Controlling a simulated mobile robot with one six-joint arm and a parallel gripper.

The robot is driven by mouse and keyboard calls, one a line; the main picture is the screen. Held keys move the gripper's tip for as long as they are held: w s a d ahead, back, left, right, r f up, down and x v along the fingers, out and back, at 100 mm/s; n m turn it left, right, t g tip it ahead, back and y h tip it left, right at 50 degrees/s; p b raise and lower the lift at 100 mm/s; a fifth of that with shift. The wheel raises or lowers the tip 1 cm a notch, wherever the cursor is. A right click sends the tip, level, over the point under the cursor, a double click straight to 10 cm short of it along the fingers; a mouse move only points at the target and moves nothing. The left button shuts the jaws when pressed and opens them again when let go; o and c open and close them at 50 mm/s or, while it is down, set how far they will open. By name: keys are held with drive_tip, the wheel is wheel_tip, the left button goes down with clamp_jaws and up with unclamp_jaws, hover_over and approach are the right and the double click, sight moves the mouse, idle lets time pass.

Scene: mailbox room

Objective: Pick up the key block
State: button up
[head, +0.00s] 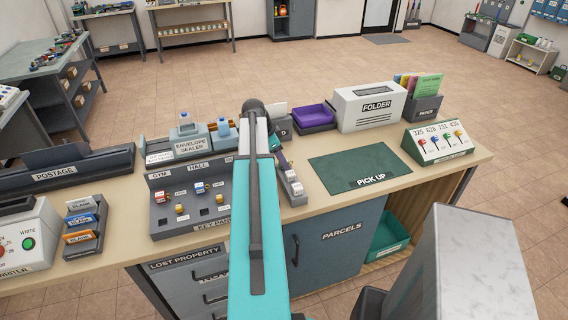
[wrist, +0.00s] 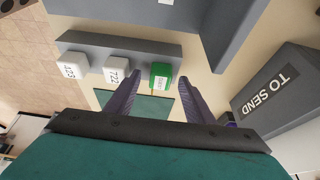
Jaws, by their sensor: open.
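A green block (wrist: 160,76) with a pale label, which I take to be the key block, stands at the end of a row in the wrist view. Two white blocks marked 123 (wrist: 73,66) and 722 (wrist: 117,69) stand to its left. A grey rack (wrist: 120,42) runs along the row. My gripper (wrist: 158,84) is open, with its two dark fingers apart and the green block showing between their tips. I cannot tell whether they touch it. In the head view my arm hides much of this spot, and the rack (head: 290,185) shows only partly.
A grey TO SEND tray (wrist: 283,90) is close on the right in the wrist view. In the head view the key panel (head: 190,200) lies left of my arm. The green PICK UP mat (head: 360,167) to the right is bare.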

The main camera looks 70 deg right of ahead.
drive_tip(key=shift+c, duration=0.3)
drive_tip(key=c, duration=1.1)
drive_tip(key=shift+o, duration=0.2)
wheel_tip(320, 180, up, 10)
drive_tip(key=b, duration=0.3)
drive_tip(key=shift+w, duration=0.1)
idle(0.5)
